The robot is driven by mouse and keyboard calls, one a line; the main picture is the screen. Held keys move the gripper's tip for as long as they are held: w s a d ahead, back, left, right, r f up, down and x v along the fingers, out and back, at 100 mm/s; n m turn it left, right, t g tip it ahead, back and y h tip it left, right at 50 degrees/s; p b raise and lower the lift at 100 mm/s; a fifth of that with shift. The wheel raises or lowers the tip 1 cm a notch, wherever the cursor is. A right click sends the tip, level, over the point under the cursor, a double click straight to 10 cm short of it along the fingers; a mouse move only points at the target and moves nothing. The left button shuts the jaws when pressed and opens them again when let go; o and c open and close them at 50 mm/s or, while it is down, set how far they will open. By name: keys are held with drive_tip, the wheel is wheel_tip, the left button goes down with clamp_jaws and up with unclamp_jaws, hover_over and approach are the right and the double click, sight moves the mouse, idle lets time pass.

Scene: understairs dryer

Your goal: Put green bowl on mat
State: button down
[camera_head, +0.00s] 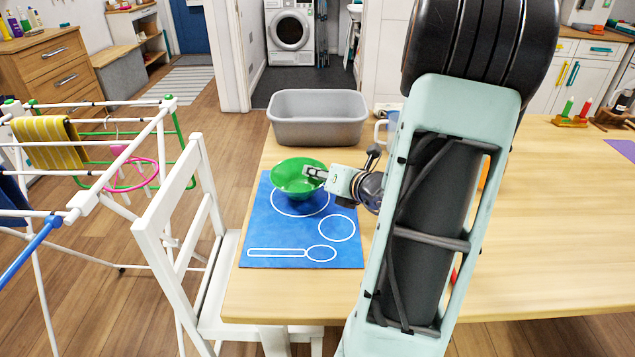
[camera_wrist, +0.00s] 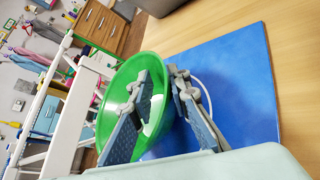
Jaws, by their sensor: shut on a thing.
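The green bowl (camera_head: 299,178) is over the upper part of the blue mat (camera_head: 260,220) on the wooden table. My gripper (camera_head: 316,174) comes from the right and is shut on the bowl's right rim. In the wrist view, one finger of my gripper (camera_wrist: 160,110) is inside the green bowl (camera_wrist: 112,110) and the other is outside its wall. The blue mat (camera_wrist: 245,80) lies beyond the fingers there. White outlines of a large circle, a smaller circle and a spoon mark the mat. The bowl covers part of the large circle. I cannot tell whether its base touches the mat.
A grey basin (camera_head: 317,118) stands on the table behind the mat. A mug (camera_head: 383,128) is partly hidden behind my arm. A white chair (camera_head: 205,220) and a drying rack (camera_head: 90,160) stand left of the table. The table's right side (camera_head: 540,220) is largely clear.

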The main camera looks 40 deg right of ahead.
drive_tip(key=shift+f+b, duration=0.35)
drive_tip(key=shift+f, duration=0.3)
drive_tip(key=shift+r, duration=0.1)
drive_tip(key=c, duration=1.8)
unclamp_jaws()
drive_tip(key=shift+s+r, duration=0.1)
drive_tip(key=p+v, duration=0.4)
drive_tip(key=v, duration=0.7)
drive_tip(key=shift+s+r, duration=0.1)
drive_tip(key=shift+s, duration=0.3)
